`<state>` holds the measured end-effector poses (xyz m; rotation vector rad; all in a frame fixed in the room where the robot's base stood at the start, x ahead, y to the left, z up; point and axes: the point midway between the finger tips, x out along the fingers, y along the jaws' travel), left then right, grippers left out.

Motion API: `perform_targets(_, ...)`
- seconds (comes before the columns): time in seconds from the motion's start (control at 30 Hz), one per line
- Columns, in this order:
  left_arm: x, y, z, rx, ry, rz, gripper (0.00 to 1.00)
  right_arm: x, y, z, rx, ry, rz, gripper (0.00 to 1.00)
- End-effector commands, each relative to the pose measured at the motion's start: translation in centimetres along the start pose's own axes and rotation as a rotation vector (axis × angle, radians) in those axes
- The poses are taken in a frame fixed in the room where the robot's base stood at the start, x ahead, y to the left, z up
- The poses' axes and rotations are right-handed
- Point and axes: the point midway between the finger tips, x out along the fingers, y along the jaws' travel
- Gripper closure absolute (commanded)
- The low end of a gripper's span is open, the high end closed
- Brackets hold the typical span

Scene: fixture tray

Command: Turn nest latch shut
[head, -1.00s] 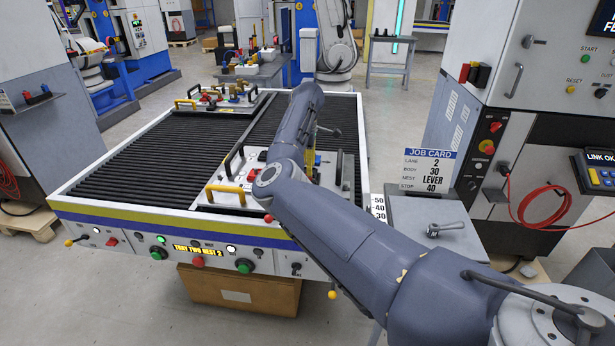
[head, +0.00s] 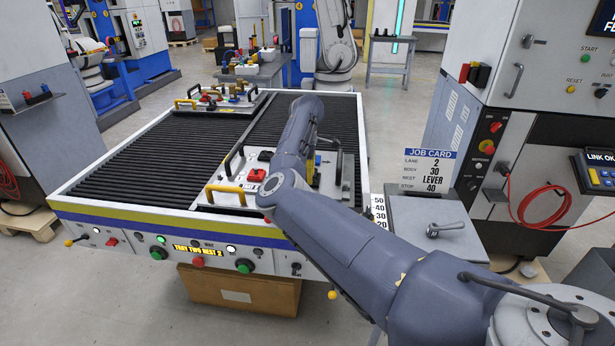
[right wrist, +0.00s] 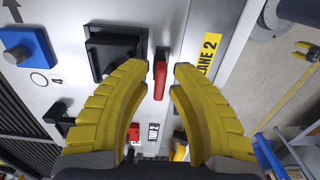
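In the right wrist view a red lever handle (right wrist: 160,79) stands on the light metal plate of the tray. The tray's white plate (head: 225,192) shows in the head view on the black rollers, partly hidden by my right arm. My right gripper (right wrist: 160,73) has two yellow fingers, spread apart, one on each side of the red handle. I see a gap on both sides; the height of the fingertips over it is hard to tell. In the head view my own arm hides the gripper and handle. My left gripper is in neither view.
A black square block (right wrist: 114,52) stands close left of the handle, with a blue block (right wrist: 25,46) farther left. A yellow lane label (right wrist: 208,52) lies to the right. Another tray (head: 215,97) sits farther back on the conveyor. A job card (head: 430,170) stands at the right.

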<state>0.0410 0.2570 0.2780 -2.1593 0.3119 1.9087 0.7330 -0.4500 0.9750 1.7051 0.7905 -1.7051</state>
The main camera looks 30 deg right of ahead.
Motion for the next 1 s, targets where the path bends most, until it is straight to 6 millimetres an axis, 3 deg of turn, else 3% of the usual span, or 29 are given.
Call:
perform_targets(0.17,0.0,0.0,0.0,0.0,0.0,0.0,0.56,-0.01,0.0,-0.01,0.0,0.0,0.0,1.0)
perform_targets(0.47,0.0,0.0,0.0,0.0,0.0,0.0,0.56,-0.02,-0.01,-0.03,-0.043,0.001,0.0,1.0)
perform_targets(0.8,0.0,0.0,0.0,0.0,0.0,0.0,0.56,0.03,-0.04,-0.04,-0.391,0.001,-0.001,1.0)
perform_targets(1.0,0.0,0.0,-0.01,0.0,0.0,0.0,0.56,0.05,-0.04,-0.04,-0.493,0.0,-0.001,1.0)
